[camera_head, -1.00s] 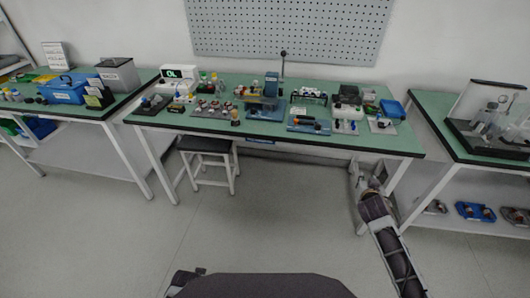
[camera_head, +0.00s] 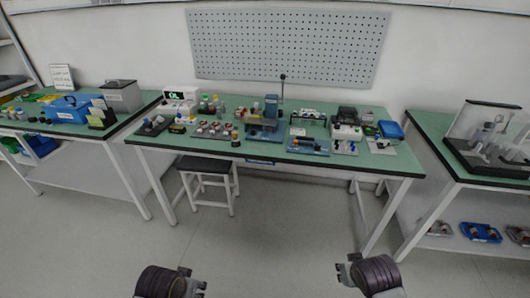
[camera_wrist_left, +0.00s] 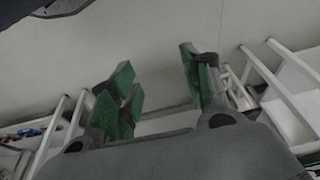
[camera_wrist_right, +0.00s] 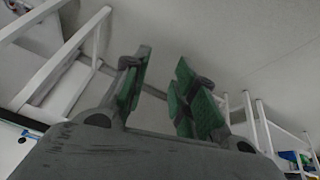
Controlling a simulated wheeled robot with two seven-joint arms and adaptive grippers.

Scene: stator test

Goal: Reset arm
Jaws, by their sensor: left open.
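My left gripper (camera_head: 187,285) is at the bottom of the head view, left of the middle, over bare floor. Its green-padded fingers stand well apart and empty in the left wrist view (camera_wrist_left: 158,85). My right gripper (camera_head: 345,272) is at the bottom of the head view, right of the middle, also over the floor. Its green-padded fingers are apart with nothing between them in the right wrist view (camera_wrist_right: 162,85). Both grippers are in front of the middle workbench (camera_head: 290,165) and clear of it.
The green-topped middle workbench carries several small devices and parts. A stool (camera_head: 205,165) stands under its left half. A left bench holds a blue box (camera_head: 72,108); a right bench holds a clear-covered device (camera_head: 490,125). The floor (camera_head: 265,225) in front is clear.

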